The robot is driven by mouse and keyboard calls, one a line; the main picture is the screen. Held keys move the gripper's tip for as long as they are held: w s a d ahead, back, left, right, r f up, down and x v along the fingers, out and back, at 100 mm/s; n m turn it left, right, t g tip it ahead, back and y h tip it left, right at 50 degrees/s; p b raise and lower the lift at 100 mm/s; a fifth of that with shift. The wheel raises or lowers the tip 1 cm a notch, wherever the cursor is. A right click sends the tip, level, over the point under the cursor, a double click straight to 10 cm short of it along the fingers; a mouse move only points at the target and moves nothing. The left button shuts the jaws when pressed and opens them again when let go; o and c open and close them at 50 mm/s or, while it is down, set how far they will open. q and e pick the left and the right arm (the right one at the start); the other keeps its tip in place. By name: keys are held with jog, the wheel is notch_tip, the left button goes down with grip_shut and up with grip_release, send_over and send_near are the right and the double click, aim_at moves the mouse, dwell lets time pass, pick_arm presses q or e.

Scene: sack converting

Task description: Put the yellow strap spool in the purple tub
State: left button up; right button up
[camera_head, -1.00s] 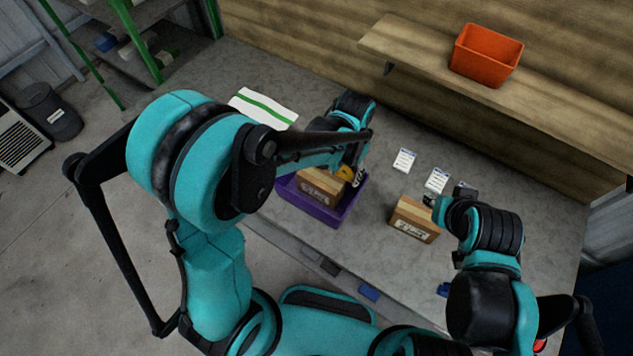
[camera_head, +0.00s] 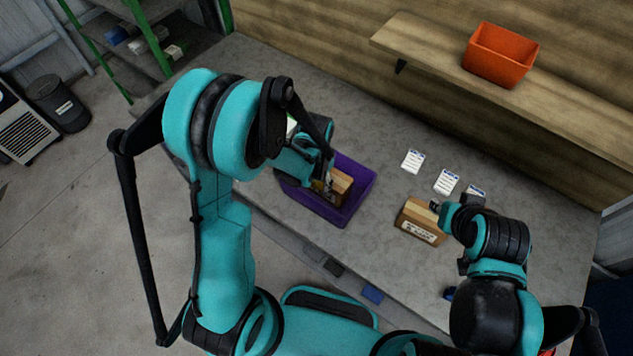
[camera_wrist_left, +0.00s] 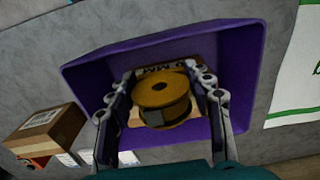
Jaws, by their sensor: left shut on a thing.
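The yellow strap spool (camera_wrist_left: 163,100) sits between the fingers of my left gripper (camera_wrist_left: 163,115) in the left wrist view, and the gripper is shut on it. The purple tub (camera_wrist_left: 92,75) lies behind the spool there; I cannot tell how far the spool is above its contents. In the head view the left gripper (camera_head: 325,186) is over the left part of the tub (camera_head: 361,178), largely hiding the spool. A brown box (camera_head: 341,186) is inside the tub. My right gripper (camera_head: 440,208) is beside another brown box (camera_head: 419,222) on the bench; its fingers are unclear.
White labels (camera_head: 446,182) lie on the grey bench (camera_head: 390,135) behind the right-hand box. An orange bin (camera_head: 501,54) stands on the wooden shelf (camera_head: 430,45) above. A white sheet with a green stripe (camera_wrist_left: 299,75) lies beside the tub.

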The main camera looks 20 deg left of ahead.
pick_arm(q)
jog(key=shift+f+b, duration=0.6)
jog(key=shift+b, duration=0.15)
jog(key=o, duration=1.2)
jog(key=shift+c, duration=0.2)
jog(key=shift+r, duration=0.1)
